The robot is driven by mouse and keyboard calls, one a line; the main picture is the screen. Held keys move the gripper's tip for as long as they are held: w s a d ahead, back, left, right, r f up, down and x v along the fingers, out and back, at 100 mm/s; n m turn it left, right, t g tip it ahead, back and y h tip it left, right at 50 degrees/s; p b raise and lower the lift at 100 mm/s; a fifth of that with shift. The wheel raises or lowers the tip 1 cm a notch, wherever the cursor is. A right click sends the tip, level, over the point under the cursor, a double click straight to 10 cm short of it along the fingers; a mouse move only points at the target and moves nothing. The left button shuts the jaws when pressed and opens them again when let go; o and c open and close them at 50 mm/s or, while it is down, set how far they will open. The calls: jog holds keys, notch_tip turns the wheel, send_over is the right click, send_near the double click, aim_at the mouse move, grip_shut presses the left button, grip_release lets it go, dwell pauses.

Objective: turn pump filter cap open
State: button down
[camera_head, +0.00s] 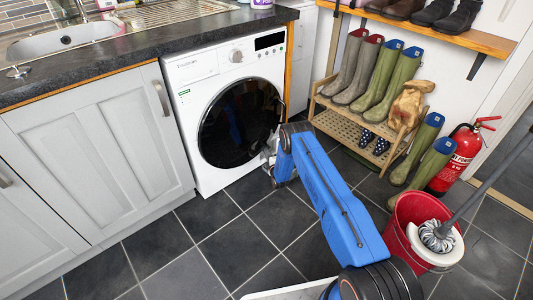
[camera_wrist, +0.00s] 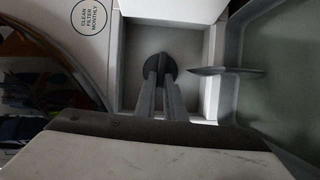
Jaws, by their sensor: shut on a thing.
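The pump filter cap (camera_wrist: 156,62) is a dark round disc at the back of a square grey recess in the wrist view. My gripper (camera_wrist: 159,75) reaches into the recess, with both fingers shut on the cap's middle. The fingers hide part of the cap, and I cannot tell how far it is turned. In the head view the white washing machine (camera_head: 198,95) stands under the counter. My gripper (camera_head: 268,160) is at its lower right front, where the cap is hidden from that view.
A thin dark flap (camera_wrist: 225,71) sticks out at the recess's right side. A round "clean filter monthly" label (camera_wrist: 90,16) is at upper left. A red mop bucket (camera_head: 405,222), boot rack (camera_head: 345,128) and fire extinguisher (camera_head: 457,160) stand right. Tiled floor is clear at front left.

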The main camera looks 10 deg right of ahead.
jog(key=shift+s+f+n, duration=0.1)
jog(key=shift+f+n, duration=0.1)
jog(key=shift+n, duration=0.2)
jog(key=c, duration=1.8)
grip_release()
jog(key=shift+c, duration=0.2)
jog(key=shift+r, duration=0.1)
jog(key=s+d+r+m+g+y, duration=0.4)
jog(key=s+d+r+m+g, duration=0.2)
jog(key=s+d+r+m, duration=0.55)
notch_tip(320, 180, up, 14)
jog(key=d+m+h, duration=0.1)
jog(key=m+h, duration=0.1)
jog(key=shift+w+d+r+m+h, duration=0.15)
jog(key=shift+w+r+m+h, duration=0.1)
jog(key=shift+w+m+h, duration=0.1)
dwell(0.8)
